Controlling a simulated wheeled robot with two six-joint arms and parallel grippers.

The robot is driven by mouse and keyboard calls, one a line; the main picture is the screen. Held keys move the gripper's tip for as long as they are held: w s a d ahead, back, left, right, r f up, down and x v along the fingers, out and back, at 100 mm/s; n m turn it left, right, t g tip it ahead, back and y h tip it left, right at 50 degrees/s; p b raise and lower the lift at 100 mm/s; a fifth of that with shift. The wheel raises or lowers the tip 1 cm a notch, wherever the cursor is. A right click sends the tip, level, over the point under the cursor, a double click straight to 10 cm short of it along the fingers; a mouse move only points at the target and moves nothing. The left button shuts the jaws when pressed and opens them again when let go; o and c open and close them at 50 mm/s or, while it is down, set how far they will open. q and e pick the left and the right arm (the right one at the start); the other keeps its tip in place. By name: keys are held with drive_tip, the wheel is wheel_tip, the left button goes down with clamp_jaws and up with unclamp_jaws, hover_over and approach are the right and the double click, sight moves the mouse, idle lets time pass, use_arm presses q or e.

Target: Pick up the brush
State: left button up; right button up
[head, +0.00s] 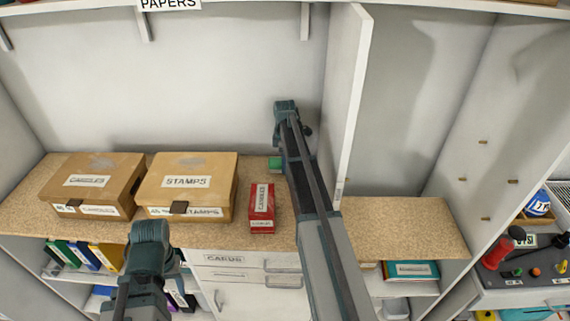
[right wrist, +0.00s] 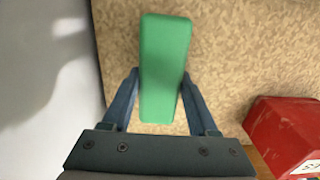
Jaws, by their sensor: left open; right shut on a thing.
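A green block (right wrist: 165,70), which I take to be the brush, lies upright in the right wrist view over the speckled shelf top. No bristles show. My right gripper (right wrist: 160,84) is shut on it, with one finger on each side.
A red box (head: 262,205) stands close to the green block and also shows in the right wrist view (right wrist: 285,135). Boxes marked stamps (head: 190,182) and candles (head: 92,184) stand further left. A white divider (head: 348,100) rises right of my right arm. The right shelf section (head: 410,225) is bare.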

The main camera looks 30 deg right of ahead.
wheel_tip(320, 180, up, 10)
drive_tip(key=p, duration=0.9)
drive_tip(key=shift+p, duration=0.4)
drive_tip(key=shift+f, duration=0.1)
